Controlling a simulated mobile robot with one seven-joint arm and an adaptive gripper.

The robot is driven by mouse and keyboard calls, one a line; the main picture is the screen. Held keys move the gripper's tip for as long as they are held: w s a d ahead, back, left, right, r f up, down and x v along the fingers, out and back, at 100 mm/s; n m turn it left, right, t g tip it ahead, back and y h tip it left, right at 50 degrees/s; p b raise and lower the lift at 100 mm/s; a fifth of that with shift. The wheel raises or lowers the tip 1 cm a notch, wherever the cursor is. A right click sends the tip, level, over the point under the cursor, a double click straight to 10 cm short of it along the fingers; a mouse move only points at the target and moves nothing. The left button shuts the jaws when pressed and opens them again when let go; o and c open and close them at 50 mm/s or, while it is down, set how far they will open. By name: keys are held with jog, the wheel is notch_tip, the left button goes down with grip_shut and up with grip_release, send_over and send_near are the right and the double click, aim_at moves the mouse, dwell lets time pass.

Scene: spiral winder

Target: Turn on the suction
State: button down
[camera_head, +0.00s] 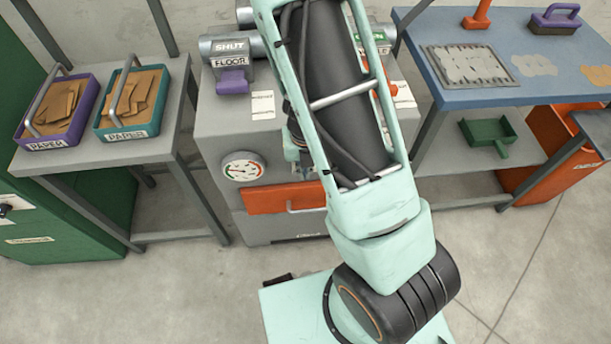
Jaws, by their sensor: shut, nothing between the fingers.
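The suction unit appears to be the grey cabinet (225,120) behind my arm, at the picture's centre. A round dial gauge (242,167) sits on its front, above an orange drawer or panel (270,201). On top, a grey pipe (227,46) reads SHUT, with a FLOOR label and a purple handle (232,82) below. A green label (371,37) and an orange handle show right of my arm, partly covered. I cannot make out a suction switch; my arm hides the middle of the unit.
A grey table (110,152) at left holds a purple-rimmed bin (44,145) and a teal bin (126,133) marked PAPER. A green cabinet (70,215) stands far left. A blue-topped bench (550,90) with tools is at right. The floor in front is clear.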

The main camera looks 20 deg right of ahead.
jog(key=shift+w, duration=0.2)
jog(key=shift+w+d+f+p, duration=0.1)
jog(key=shift+w+p, duration=0.2)
jog(key=shift+p, duration=0.15)
jog(key=shift+r+p, duration=0.75)
jog(key=shift+p, duration=0.15)
